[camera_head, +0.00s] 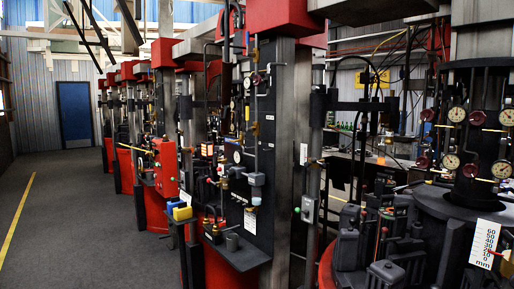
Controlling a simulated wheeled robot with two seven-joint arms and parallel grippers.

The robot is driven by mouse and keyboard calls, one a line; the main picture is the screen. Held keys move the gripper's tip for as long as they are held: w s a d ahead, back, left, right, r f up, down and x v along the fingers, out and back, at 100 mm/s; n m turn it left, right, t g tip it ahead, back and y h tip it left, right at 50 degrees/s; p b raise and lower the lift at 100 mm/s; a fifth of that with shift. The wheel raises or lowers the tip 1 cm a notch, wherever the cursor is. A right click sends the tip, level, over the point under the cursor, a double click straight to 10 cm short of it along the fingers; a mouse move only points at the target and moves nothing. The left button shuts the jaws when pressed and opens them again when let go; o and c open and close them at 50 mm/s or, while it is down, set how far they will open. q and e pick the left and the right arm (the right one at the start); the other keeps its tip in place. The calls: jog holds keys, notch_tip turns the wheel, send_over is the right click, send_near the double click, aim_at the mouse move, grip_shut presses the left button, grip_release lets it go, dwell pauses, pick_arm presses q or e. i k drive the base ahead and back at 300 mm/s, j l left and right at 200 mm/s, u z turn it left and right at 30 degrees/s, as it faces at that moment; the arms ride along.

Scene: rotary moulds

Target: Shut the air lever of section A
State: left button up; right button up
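A row of red and grey machine sections runs from the right foreground to the back left. The nearest full section carries a dark upright panel (262,205) with pipes, brass fittings, a small red gauge or wheel (256,79) and a white gauge (237,157). A thin yellow lever-like bar (136,149) sticks out left from a red box (166,167) farther back. No section letter can be read, so I cannot tell which part is the air lever of section A or how it is set. Neither of my grippers is in view.
A grey floor aisle (90,220) with a yellow line (17,220) is clear on the left and leads to a blue door (75,114). A round machine with several gauges (457,114) and a white scale plate (484,243) stands at the right.

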aim_at(247, 108)
jog(key=i+l, duration=0.2)
jog(key=i, duration=0.35)
jog(key=i+l, duration=0.15)
jog(key=i, duration=0.35)
jog(key=i+l+u, duration=0.1)
jog(key=i, duration=0.45)
jog(key=i+j+z, duration=0.15)
jog(key=j, duration=0.45)
jog(key=k, duration=0.05)
